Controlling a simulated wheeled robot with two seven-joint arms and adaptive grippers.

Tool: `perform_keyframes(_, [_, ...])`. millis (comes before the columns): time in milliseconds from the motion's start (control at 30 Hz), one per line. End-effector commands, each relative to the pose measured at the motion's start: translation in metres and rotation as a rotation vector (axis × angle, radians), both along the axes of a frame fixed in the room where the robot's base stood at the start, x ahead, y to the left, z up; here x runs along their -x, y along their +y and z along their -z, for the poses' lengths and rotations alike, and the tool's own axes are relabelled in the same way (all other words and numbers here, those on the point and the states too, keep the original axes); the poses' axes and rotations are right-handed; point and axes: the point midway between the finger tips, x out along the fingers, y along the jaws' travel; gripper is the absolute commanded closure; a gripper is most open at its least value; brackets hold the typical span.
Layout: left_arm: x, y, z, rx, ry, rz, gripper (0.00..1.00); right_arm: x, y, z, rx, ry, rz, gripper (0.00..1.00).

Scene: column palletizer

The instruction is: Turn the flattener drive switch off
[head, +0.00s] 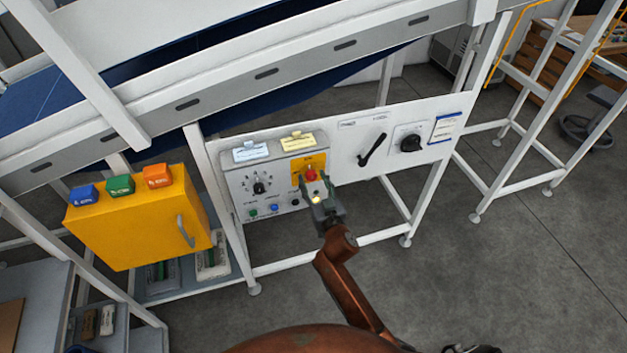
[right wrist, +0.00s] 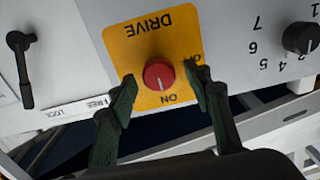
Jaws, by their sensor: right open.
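The drive switch is a red round knob (head: 311,173) on a yellow plate (head: 296,165) on the white control panel. In the right wrist view the red knob (right wrist: 158,75) shows upside down on the yellow plate (right wrist: 135,45), marked DRIVE, ON and OFF. I cannot clearly tell which mark the knob points at. My right gripper (head: 318,197) is in front of the panel just below the knob. In the right wrist view its open fingers (right wrist: 163,92) lie on either side of the knob, one partly covering OFF. I cannot tell whether they touch it. My left gripper is not in view.
A numbered black dial (head: 259,188) is left of the yellow plate, with small buttons below. A black lever (head: 372,149) and another black knob (head: 411,143) are to the right. A yellow box (head: 135,222) with colored blocks stands left.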

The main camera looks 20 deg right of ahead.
Motion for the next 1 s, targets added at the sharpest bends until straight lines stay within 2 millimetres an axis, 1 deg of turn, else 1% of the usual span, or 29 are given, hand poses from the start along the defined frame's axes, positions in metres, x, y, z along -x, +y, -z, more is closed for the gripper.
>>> perform_keyframes(167, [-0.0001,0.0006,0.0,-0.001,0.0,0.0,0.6,0.0001,-0.0002,0.0002,0.0,0.0,0.0,0.54])
perform_keyframes(767, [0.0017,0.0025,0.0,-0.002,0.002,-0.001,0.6,0.0004,-0.0001,0.0003,0.0,0.0,0.0,0.95])
perform_keyframes(800, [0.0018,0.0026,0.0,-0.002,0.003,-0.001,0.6,0.0004,-0.0001,0.0003,0.0,0.0,0.0,0.96])
perform_keyframes(1000, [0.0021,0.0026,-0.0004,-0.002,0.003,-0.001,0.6,0.0004,0.0,0.0003,0.017,0.0,0.0,0.96])
